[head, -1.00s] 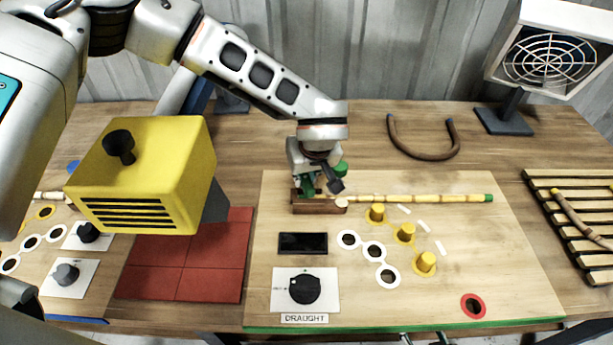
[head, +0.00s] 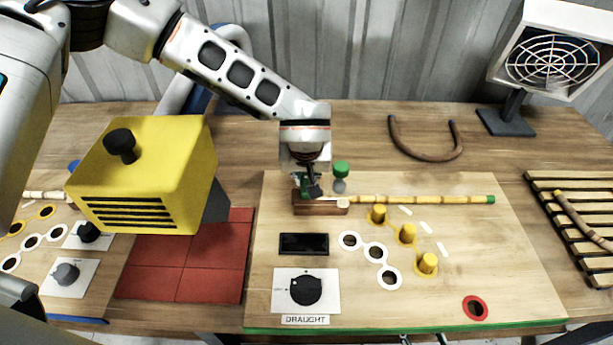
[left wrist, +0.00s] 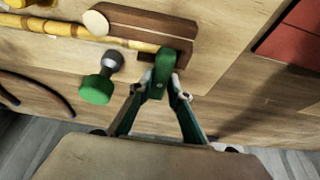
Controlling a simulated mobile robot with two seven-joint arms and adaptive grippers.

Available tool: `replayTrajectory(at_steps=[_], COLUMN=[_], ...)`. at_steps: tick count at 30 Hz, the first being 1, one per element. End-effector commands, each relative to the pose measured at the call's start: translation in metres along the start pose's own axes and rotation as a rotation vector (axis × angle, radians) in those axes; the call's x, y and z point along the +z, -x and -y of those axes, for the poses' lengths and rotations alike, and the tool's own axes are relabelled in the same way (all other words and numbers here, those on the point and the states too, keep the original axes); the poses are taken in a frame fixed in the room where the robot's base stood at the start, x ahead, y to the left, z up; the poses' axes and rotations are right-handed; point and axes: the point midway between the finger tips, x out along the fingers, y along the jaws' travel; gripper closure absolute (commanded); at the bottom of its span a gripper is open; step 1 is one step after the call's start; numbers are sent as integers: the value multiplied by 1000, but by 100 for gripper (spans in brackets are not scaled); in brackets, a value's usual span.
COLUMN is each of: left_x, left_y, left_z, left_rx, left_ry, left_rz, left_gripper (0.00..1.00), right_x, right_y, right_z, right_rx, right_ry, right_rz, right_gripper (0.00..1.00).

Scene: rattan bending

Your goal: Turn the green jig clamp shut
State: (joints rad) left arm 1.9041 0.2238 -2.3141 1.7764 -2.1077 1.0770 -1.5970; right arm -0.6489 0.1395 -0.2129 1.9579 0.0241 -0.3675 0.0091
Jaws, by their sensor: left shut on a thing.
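The green jig clamp is a green lever (left wrist: 164,68) at the end of a brown wooden block (left wrist: 150,24) in the left wrist view. My left gripper (left wrist: 162,92) is shut on this lever, one finger on each side. In the head view my left gripper (head: 312,190) is at the left part of the brown block (head: 320,209) and hides most of the lever. A straight rattan pole (head: 425,199) with a green tip runs right from the block. My right gripper is in neither view.
A green-topped knob (head: 341,169) stands just right of my gripper, close behind the pole. Yellow pegs (head: 407,233) stand in front of the pole. A yellow box (head: 150,170) is at left, a bent brown rattan (head: 425,155) behind. The board's front right is mostly clear.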

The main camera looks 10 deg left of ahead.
Motion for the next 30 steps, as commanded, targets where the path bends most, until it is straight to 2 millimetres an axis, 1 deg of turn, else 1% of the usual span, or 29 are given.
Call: replayTrajectory(at_steps=[2, 3, 4, 5, 14, 17, 20, 22, 30], left_x=[-1, -1, -1, 0, 0, -1, -2, -1, -1], left_y=[0, 0, 0, 0, 0, 4, 15, 27, 82], left_z=[0, 0, 0, 0, 0, 0, -1, -1, 0], left_rx=[0, 0, 0, 0, 0, 0, 2, 2, 2], left_ry=[-2, -2, -2, -2, -1, -1, -1, -2, 0], left_rz=[-1, -2, -1, -1, -1, -1, -3, -3, -3], left_gripper=[100, 77, 69, 65, 65, 65, 65, 65, 65], right_x=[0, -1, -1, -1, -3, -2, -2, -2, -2], right_y=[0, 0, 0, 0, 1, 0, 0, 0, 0], right_z=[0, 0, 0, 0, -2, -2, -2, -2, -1], right_rx=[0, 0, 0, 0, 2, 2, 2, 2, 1], right_ry=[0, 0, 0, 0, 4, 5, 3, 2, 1], right_rz=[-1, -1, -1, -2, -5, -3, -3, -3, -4], right_gripper=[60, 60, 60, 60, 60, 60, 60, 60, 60])
